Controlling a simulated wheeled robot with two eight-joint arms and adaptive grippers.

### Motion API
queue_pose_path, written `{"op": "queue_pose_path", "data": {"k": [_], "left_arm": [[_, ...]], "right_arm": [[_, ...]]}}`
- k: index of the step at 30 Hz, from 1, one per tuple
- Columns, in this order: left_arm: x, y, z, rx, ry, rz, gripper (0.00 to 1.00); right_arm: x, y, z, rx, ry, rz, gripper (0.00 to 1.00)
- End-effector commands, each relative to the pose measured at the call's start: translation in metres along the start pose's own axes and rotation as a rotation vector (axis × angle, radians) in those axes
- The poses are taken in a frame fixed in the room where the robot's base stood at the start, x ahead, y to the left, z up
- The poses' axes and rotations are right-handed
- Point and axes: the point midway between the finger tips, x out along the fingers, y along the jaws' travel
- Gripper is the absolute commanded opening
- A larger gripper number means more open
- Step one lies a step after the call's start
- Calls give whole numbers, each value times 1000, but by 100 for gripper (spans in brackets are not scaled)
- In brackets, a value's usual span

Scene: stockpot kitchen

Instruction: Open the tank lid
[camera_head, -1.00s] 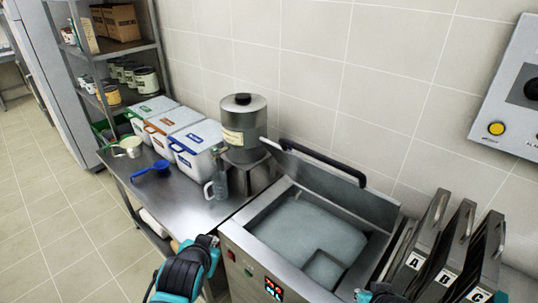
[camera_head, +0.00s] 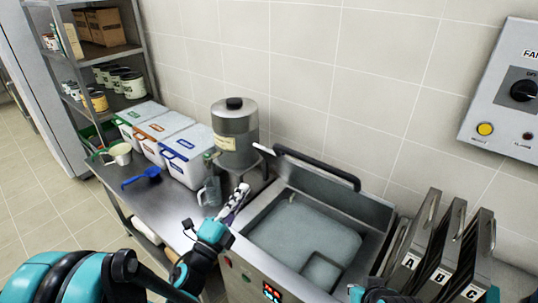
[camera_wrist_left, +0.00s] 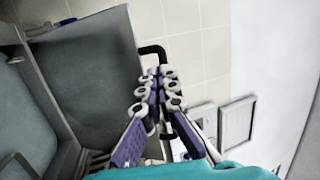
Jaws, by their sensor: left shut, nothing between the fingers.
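The tank (camera_head: 300,232) is a steel basin with a grey-blue interior. Its lid (camera_head: 335,200) stands raised at the back, along the wall side, with a long black handle (camera_head: 318,168) on its top edge. My left gripper (camera_head: 241,190) is shut and empty, over the tank's left edge, in front of and left of the lid, apart from the handle in this view. In the left wrist view, the closed fingers (camera_wrist_left: 165,78) overlap part of the black handle (camera_wrist_left: 152,49), beside the lid's grey panel (camera_wrist_left: 85,75); contact cannot be told. My right gripper's fingers are not visible.
A steel counter (camera_head: 178,212) to the left holds a metal canister (camera_head: 235,135), white bins (camera_head: 190,155), a blue scoop (camera_head: 142,177) and a clear jug (camera_head: 210,190). Lettered upright panels (camera_head: 440,250) stand right of the tank. A control box (camera_head: 508,95) hangs on the wall.

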Motion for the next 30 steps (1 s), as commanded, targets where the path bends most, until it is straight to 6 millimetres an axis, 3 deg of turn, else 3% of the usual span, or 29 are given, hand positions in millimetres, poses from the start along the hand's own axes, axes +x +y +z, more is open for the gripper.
{"op": "queue_pose_path", "data": {"k": [7,21,30], "left_arm": [[15,3,-9,27,39,-3,0],[110,3,-12,25,36,-2,0],[138,3,-12,26,35,-2,0]], "right_arm": [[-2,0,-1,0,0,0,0],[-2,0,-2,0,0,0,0],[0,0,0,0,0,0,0]]}}
